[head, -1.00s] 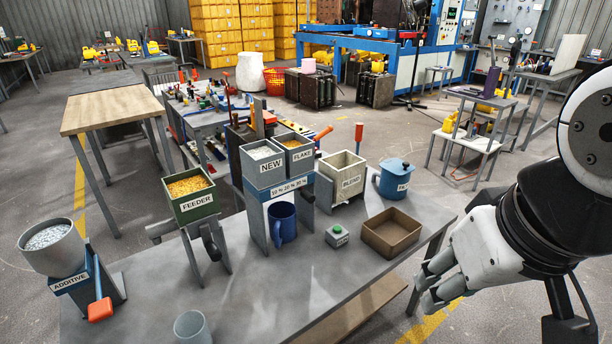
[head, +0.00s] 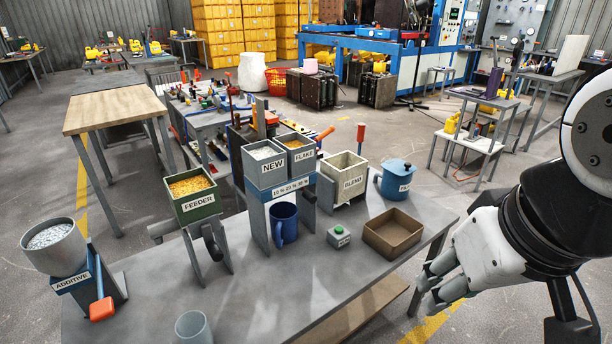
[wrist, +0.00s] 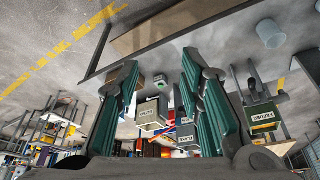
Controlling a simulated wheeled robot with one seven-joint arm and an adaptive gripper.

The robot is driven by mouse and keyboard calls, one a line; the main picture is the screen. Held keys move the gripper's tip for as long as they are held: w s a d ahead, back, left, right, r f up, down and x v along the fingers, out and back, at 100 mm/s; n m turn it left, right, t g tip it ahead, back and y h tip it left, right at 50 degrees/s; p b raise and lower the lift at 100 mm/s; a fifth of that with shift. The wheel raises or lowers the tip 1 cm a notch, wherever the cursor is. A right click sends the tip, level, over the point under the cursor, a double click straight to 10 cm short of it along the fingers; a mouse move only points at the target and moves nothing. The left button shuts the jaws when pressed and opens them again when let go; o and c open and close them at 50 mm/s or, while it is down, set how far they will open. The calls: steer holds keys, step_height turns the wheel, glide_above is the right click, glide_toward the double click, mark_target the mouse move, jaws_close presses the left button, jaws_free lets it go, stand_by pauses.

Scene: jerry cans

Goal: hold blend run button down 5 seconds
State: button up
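The run button is a green button on a small grey box (head: 339,237) on the grey bench, in front of the BLEND hopper (head: 345,182). In the wrist view the button box (wrist: 160,83) shows between the fingers, some way beyond the tips. My gripper (head: 431,284) is at the right, over the bench's right edge and clear of the button. In the wrist view its two green-padded fingers (wrist: 160,62) stand apart with nothing between them. The button is untouched.
A brown open tray (head: 393,232) lies right of the button box. The blue mug (head: 284,224) stands left, under the NEW and FLAKE bins. A blue lidded pot (head: 396,178) stands behind the tray. The bench front is mostly bare, with a grey cup (head: 193,327) there.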

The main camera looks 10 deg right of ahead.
stand_by(0.3)
jaws_close()
stand_by(1.1)
